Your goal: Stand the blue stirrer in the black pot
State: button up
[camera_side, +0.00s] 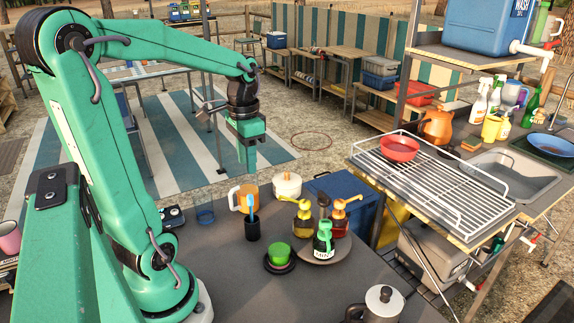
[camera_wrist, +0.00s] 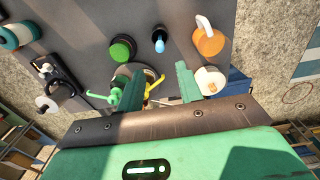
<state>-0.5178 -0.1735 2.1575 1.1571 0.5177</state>
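The black pot (camera_side: 252,231) stands upright on the dark tabletop, left of the pump bottles. The blue stirrer (camera_side: 251,204) stands in it, its upper part rising above the rim and its lower end hidden inside. In the wrist view the black pot (camera_wrist: 157,33) and the blue stirrer (camera_wrist: 160,46) show near the top middle, beyond my fingertips. My gripper (camera_side: 247,168) hangs above the table, higher than the stirrer and apart from it. In the wrist view my gripper (camera_wrist: 160,84) has its two green fingers spread with nothing held between them.
An orange mug (camera_side: 243,197) and a white lidded pot (camera_side: 287,186) stand behind the black pot. A green round item (camera_side: 279,254) on a dark saucer and several pump bottles on a grey plate (camera_side: 322,248) stand to its right.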

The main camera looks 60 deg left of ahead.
jog(key=shift+r, duration=0.35)
dwell(0.4)
jog(key=s+d+r+t, duration=0.2)
jog(key=d+t, duration=0.3)
jog(key=d, duration=0.9)
jog(key=shift+s+d+r+t, duration=0.15)
jog(key=shift+s+d+t, duration=0.15)
jog(key=shift+s, duration=0.25)
dwell(0.6)
